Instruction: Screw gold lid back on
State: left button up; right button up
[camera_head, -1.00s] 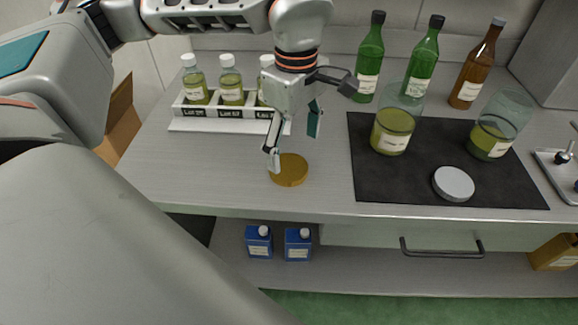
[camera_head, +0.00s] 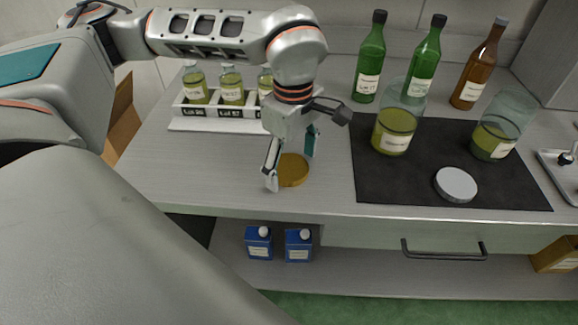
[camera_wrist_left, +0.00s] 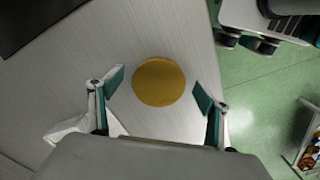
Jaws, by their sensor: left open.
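The gold lid (camera_head: 293,171) lies flat on the grey bench, left of the dark mat. It also shows in the left wrist view (camera_wrist_left: 158,82), ahead of the fingertips and centred between them. My left gripper (camera_head: 291,164) is open and empty, pointing down over the lid, with one finger on each side of it. In the left wrist view the two fingers (camera_wrist_left: 158,90) are spread wider than the lid. Two open glass jars with green-yellow oil, the left jar (camera_head: 395,131) and the right jar (camera_head: 493,138), stand on the mat. My right gripper is not seen in the head view.
A silver lid (camera_head: 456,184) lies on the dark mat (camera_head: 385,188). Two green bottles (camera_head: 370,62) and a brown bottle (camera_head: 477,66) stand behind. A white rack (camera_head: 185,124) of sample bottles is behind my left gripper. The bench front left of the lid is clear.

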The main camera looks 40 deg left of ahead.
aim_at(292, 169)
pick_arm(q)
jog(key=c, duration=1)
jog(key=shift+r, duration=0.45)
jog(key=shift+r+p, duration=1.45)
jog(key=shift+r, duration=8.1)
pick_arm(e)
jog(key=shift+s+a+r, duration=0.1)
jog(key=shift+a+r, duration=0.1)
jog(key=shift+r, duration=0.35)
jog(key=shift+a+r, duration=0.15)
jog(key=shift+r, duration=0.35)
